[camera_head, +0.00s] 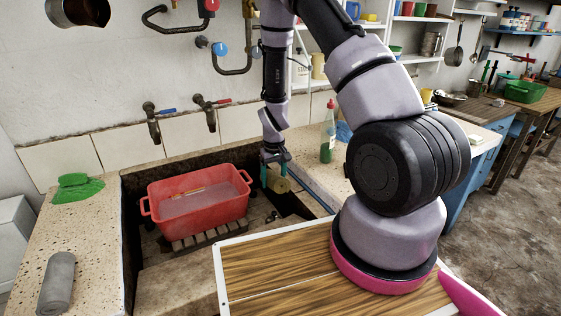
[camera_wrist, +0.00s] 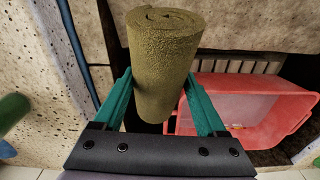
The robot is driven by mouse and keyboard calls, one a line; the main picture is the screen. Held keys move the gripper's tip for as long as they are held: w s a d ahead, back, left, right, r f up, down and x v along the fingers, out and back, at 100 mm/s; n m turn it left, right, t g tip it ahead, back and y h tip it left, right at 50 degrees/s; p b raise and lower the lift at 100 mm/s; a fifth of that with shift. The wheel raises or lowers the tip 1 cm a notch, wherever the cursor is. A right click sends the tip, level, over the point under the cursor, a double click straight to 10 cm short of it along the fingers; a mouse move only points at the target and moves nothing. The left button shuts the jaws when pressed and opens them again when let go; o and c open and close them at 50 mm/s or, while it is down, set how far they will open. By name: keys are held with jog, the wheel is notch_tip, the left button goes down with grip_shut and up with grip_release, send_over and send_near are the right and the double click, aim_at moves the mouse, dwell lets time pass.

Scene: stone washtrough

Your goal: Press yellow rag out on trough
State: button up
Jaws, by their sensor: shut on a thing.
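The yellow rag (camera_wrist: 165,60) is a rolled, olive-yellow bundle. My gripper (camera_head: 275,163) is shut on it, with a teal finger on either side of the roll in the wrist view. In the head view the yellow rag (camera_head: 278,184) hangs below the fingers, at the right side of the stone trough (camera_head: 172,283), to the right of the red tub. I cannot tell whether the rag touches the trough wall.
The red tub (camera_head: 221,214) with greyish liquid stands in the trough on a slatted rack (camera_head: 205,240). A green cloth (camera_head: 77,188) and a grey roll (camera_head: 58,281) lie on the left ledge. A green bottle (camera_head: 328,140) stands on the right ledge. Taps (camera_head: 211,113) project above the trough.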

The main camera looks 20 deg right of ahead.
jog(key=shift+n+g, duration=0.4)
jog(key=shift+s+a+f, duration=0.5)
jog(key=shift+s+f, duration=0.5)
jog(key=shift+f, duration=1.3)
jog(key=shift+s+a+f, duration=0.55)
jog(key=shift+s+f, duration=0.5)
jog(key=shift+f, duration=1.25)
jog(key=shift+s+a+f, duration=0.5)
jog(key=shift+s+f, duration=0.5)
jog(key=shift+f, duration=1.3)
jog(key=shift+s+d+f, duration=0.1)
jog(key=shift+s+f, duration=0.2)
jog(key=shift+f, duration=0.45)
jog(key=shift+s+f, duration=0.2)
jog(key=shift+s, duration=0.2)
jog(key=shift+r, duration=0.1)
jog(key=w+r, duration=0.3)
jog(key=r, duration=0.3)
jog(key=shift+w+a+r, duration=0.2)
jog(key=shift+a+r, duration=0.05)
